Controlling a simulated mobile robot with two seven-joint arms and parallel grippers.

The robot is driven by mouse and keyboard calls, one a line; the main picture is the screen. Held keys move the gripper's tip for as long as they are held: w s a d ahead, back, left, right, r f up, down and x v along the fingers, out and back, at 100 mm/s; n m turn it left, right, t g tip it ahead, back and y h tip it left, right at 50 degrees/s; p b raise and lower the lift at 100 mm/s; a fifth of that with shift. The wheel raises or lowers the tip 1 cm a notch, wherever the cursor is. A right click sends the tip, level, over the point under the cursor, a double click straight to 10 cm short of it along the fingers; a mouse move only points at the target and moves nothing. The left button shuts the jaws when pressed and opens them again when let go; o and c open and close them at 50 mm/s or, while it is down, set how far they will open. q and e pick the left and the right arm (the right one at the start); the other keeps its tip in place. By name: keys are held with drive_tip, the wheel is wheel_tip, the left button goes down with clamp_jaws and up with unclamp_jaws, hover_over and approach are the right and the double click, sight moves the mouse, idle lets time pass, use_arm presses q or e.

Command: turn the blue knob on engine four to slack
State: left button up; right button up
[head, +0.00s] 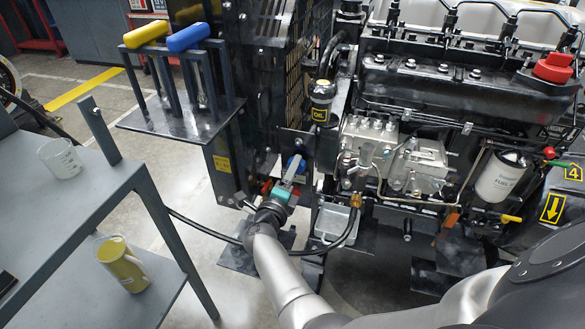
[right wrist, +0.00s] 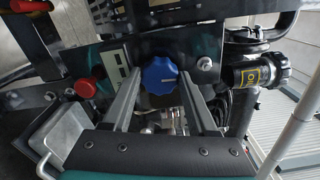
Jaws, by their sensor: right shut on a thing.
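The blue knob (right wrist: 160,74) has a lobed rim and a short pale mark on its face, pointing roughly to the right in the right wrist view. It sits on a small dark panel at the engine's left end; in the head view a bit of the blue knob (head: 296,163) shows beyond the fingers. My right gripper (head: 291,171) is shut on it, with one finger on each side in the right wrist view (right wrist: 165,80). The engine (head: 400,150) carries a yellow "4" plate (head: 573,172). Any slack marking is not readable. My left gripper is out of view.
A red knob (right wrist: 85,88) is left of the blue one. A grey cart (head: 75,220) holds a beaker (head: 60,157) and a yellow jug (head: 122,264). A hose passes near my wrist.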

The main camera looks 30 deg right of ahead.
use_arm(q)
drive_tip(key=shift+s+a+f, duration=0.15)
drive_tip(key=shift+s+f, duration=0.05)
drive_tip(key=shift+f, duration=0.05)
use_arm(e)
drive_tip(key=shift+n, duration=0.4)
drive_tip(key=o, duration=1.4)
